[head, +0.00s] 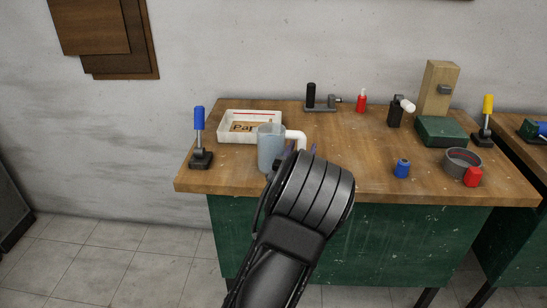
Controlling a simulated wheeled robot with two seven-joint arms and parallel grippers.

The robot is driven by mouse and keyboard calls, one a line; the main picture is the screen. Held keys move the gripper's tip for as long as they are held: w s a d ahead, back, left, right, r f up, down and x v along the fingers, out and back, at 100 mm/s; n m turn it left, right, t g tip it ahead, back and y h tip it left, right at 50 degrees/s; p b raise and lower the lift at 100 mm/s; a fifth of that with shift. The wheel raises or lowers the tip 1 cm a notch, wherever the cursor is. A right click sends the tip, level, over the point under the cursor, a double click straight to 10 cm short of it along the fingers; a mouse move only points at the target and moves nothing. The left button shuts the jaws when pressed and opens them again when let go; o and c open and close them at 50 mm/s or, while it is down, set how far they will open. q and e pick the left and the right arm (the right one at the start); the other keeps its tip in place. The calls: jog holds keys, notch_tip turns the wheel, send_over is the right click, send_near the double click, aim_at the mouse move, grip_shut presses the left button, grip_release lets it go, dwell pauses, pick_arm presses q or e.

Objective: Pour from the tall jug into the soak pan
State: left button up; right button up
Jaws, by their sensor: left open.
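The tall jug (269,150), clear bluish with a white handle on its right, stands upright near the front of the wooden table. A white rectangular pan (223,137), which looks like the soak pan, lies just behind and left of it. My left gripper (301,151) is open at the jug's handle side. My own wrist hides most of the fingers and the jug's lower right, so I cannot tell whether they touch. My right gripper is out of view.
A blue-handled tool (199,135) stands left of the pan. A black-handled clamp (315,98), a red bottle (361,101) and a dark spray bottle (395,112) stand behind. A blue jar (402,168) and a grey round bowl (462,162) sit right. The table's middle is clear.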

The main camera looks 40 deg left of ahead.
pick_arm(q)
jog(key=shift+x, duration=0.95)
jog(key=shift+c, duration=0.6)
grip_shut()
dwell(0.5)
